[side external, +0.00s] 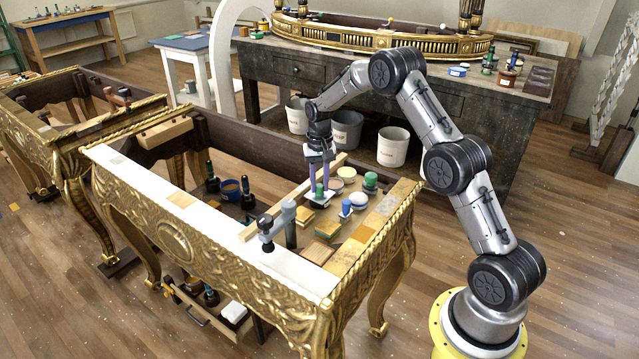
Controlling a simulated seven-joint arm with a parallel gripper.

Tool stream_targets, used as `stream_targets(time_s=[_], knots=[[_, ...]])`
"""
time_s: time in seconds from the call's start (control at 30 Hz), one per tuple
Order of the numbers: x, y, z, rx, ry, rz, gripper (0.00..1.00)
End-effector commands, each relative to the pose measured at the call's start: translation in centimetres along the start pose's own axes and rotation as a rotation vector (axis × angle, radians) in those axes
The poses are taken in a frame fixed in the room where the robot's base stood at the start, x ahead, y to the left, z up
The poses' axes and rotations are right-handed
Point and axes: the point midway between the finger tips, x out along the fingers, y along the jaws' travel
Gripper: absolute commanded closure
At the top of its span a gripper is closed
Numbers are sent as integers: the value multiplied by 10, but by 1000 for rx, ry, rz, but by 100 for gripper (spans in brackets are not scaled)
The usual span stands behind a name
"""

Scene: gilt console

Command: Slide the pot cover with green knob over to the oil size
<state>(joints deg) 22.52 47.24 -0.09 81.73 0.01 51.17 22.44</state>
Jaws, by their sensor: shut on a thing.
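The pot cover (322,200) is a pale flat piece with a small upright green knob (319,188). It sits among small items on the board inside the front gilt console. My gripper (319,183) reaches down from above with its purple-grey fingers around the green knob, shut on it. The cover looks level and at or very near the board; I cannot tell whether it touches. The oil size cannot be picked out for sure by a label. A green-lidded jar (370,183), a pinkish round pot (346,172) and a white round pot (358,200) stand to the right.
A blue-topped piece (345,208) stands close right of the cover. A wooden bar (292,197) runs beside the cover on the left.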

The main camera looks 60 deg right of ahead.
Motion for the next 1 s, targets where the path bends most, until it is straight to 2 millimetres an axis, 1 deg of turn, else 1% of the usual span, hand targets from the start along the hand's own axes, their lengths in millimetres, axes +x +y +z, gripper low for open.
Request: stream_targets(time_s=[0.83,0.93,1.0], knots=[[-1,-1,-1,0,3,-2,100],[-1,4,-6,2,4,-2,100],[-1,13,-16,5,6,-3,100]])
